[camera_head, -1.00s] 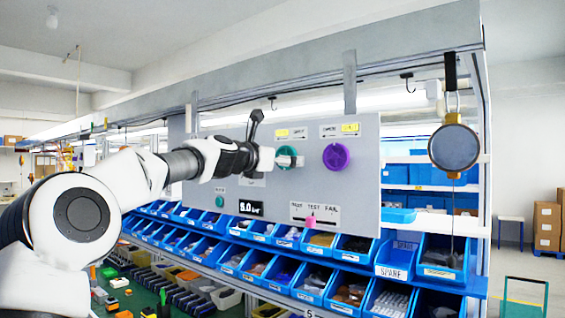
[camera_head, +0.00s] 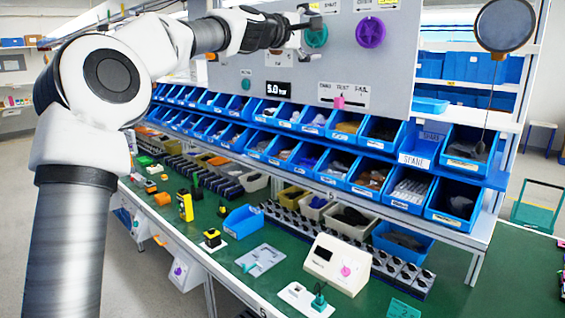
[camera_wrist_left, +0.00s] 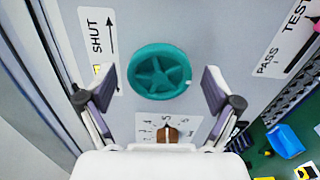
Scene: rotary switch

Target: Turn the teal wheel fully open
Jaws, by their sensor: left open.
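The teal wheel (camera_head: 318,35) is on the grey upright panel (camera_head: 398,60) at the top of the head view. In the left wrist view the wheel (camera_wrist_left: 159,71) shows whole, a round spoked disc. My left gripper (camera_head: 308,32) is in front of the wheel, with its jaws open. In the wrist view the fingers of the left gripper (camera_wrist_left: 159,88) stand apart to the left and right of the wheel, with a visible gap on each side. A label reading SHUT (camera_wrist_left: 97,36) with an arrow is left of the wheel. My right gripper is out of view.
A purple wheel (camera_head: 371,32) is right of the teal one. A brown pointer knob (camera_wrist_left: 168,134) is just below the wheel. A 5.0 display (camera_head: 278,88) and a pink slider (camera_head: 339,102) are lower. Blue bins (camera_head: 378,181) fill the racks below the panel.

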